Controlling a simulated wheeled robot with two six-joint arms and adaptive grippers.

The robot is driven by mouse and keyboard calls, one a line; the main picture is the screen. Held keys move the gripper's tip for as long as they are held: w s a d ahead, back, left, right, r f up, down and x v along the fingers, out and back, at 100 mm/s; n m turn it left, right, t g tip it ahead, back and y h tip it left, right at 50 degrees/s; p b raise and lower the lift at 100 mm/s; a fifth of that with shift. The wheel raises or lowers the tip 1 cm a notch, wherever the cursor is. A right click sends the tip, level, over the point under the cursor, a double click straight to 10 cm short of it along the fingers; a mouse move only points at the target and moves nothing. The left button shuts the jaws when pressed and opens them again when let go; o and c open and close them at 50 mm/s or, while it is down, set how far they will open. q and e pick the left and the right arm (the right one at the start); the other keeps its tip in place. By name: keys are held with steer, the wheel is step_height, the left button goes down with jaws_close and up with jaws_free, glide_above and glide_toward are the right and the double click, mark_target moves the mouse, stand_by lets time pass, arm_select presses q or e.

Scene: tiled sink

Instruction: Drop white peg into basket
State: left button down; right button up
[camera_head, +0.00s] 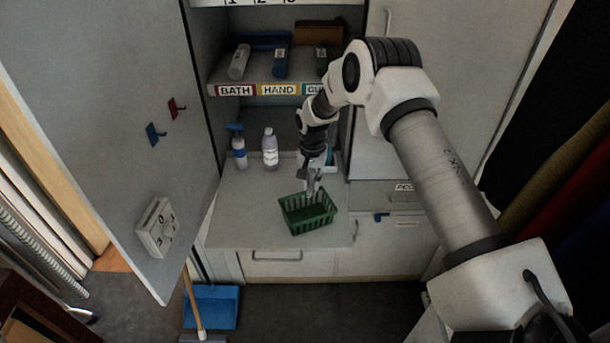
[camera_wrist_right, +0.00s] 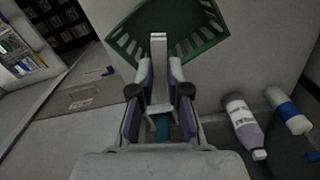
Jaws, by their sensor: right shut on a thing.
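A green basket (camera_head: 309,213) sits on the counter in the cabinet. In the right wrist view the basket (camera_wrist_right: 127,43) is at the top, just beyond the fingers. My right gripper (camera_head: 312,183) reaches down to the basket's far side from above. It is shut on a white peg (camera_wrist_right: 158,62), whose end sticks out past the fingertips toward the basket. In the wrist view my right gripper (camera_wrist_right: 160,85) has a finger on each side of the peg. In the head view the peg is too small to make out clearly. My left gripper is not in view.
A blue spray bottle (camera_head: 238,150) and a white bottle (camera_head: 270,149) stand left of my right gripper. A shelf with labels (camera_head: 265,90) is above. The open cabinet door (camera_head: 110,130) is at the left. Bare counter (camera_head: 245,215) lies left of the basket.

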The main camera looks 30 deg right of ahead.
mark_target(311, 196)
step_height(311, 196, down, 6)
steer(key=b, duration=0.4)
steer(key=shift+a+r, duration=0.1)
steer(key=shift+r, duration=0.15)
steer(key=shift+f, duration=0.4)
steer(key=shift+w, duration=0.1)
steer(key=shift+r, duration=0.1)
steer(key=o, duration=0.8)
step_height(311, 196, up, 12)
steer(key=shift+r, duration=0.1)
